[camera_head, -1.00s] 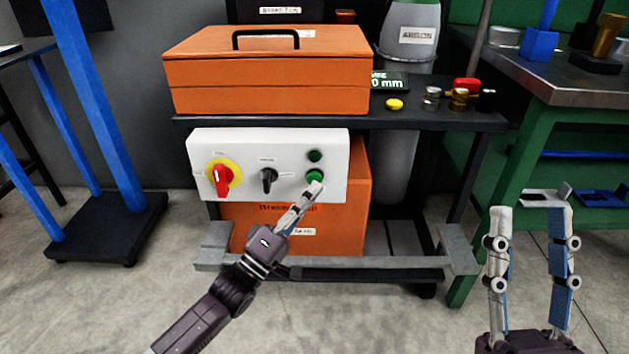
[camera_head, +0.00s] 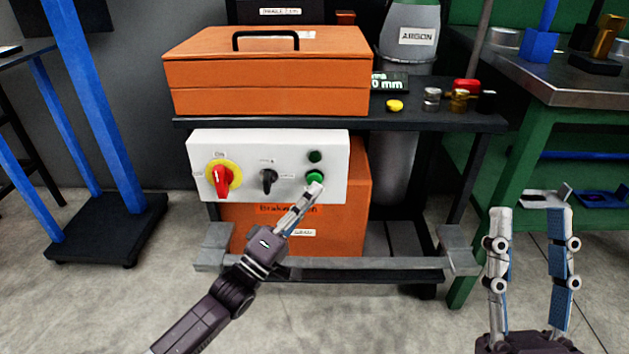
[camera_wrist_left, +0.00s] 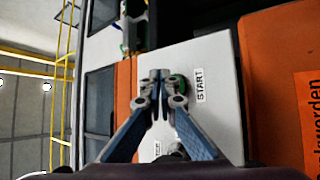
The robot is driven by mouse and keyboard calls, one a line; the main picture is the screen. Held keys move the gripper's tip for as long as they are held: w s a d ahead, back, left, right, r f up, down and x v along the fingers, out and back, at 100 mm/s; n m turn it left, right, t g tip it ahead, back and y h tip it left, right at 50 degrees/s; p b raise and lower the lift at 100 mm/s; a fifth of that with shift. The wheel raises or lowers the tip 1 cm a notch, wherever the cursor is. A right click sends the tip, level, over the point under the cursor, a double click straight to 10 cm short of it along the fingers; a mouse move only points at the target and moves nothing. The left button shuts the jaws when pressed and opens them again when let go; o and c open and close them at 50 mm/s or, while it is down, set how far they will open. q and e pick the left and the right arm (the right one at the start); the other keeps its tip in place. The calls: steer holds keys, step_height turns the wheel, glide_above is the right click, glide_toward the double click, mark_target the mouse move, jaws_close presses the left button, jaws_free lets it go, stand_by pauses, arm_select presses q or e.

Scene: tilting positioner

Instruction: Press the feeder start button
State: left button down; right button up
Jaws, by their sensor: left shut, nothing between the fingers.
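The white control panel (camera_head: 225,150) hangs below the cart's top shelf. It carries a red rotary switch on a yellow ring (camera_head: 222,178), a black selector knob (camera_head: 268,180), a small dark green round piece (camera_head: 315,156) and a brighter green button (camera_head: 316,177) below it. In the left wrist view the green button (camera_wrist_left: 180,84) sits beside a START label (camera_wrist_left: 199,84). My left gripper (camera_head: 315,189) is shut and empty, its tips at the button's lower edge and partly covering it. I cannot tell whether they touch it. My right gripper (camera_head: 530,212) is open and empty, at lower right.
An orange toolbox (camera_head: 268,85) stands on the cart shelf, with a yellow button (camera_head: 394,105) and small metal parts to its right. An orange box (camera_head: 355,220) is behind the panel. A grey bar (camera_head: 350,263) runs low in front. A green workbench (camera_head: 520,130) stands right.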

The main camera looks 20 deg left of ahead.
arm_select(q)
steer(key=shift+w, duration=0.1)
steer(key=shift+w+a, duration=0.15)
steer(key=shift+w, duration=0.15)
stand_by(0.6)
